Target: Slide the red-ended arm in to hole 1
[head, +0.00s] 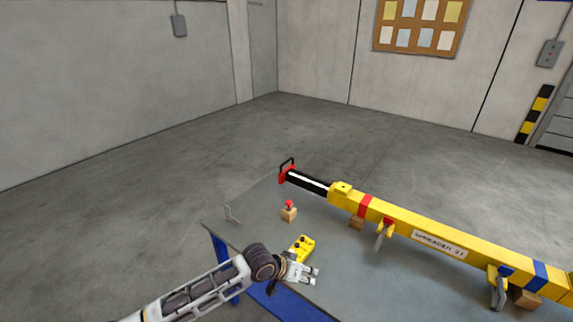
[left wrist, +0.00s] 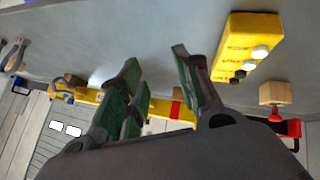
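A yellow beam marked "SPREADER 01" (head: 450,245) lies across the table on wooden blocks. The red-ended arm (head: 308,182) is a black bar with a pale stripe, sticking out of the beam's left end. Its red end (head: 286,174) carries a dark handle. In the left wrist view the red end (left wrist: 292,130) shows at the right edge. I cannot make out hole 1. My left gripper (head: 315,275) is over the table's near edge, apart from the arm and nearer to me. In the left wrist view its green-padded fingers (left wrist: 155,57) are spread and empty. My right gripper is not in view.
A yellow box with buttons (head: 303,246) lies just beyond my left gripper. A wooden block with a red-topped pin (head: 289,212) stands near the red end. Two hooked pieces, one red-topped (head: 383,233) and one blue-topped (head: 498,288), are at the beam's near side. The grey table's (head: 345,275) left part is mostly clear.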

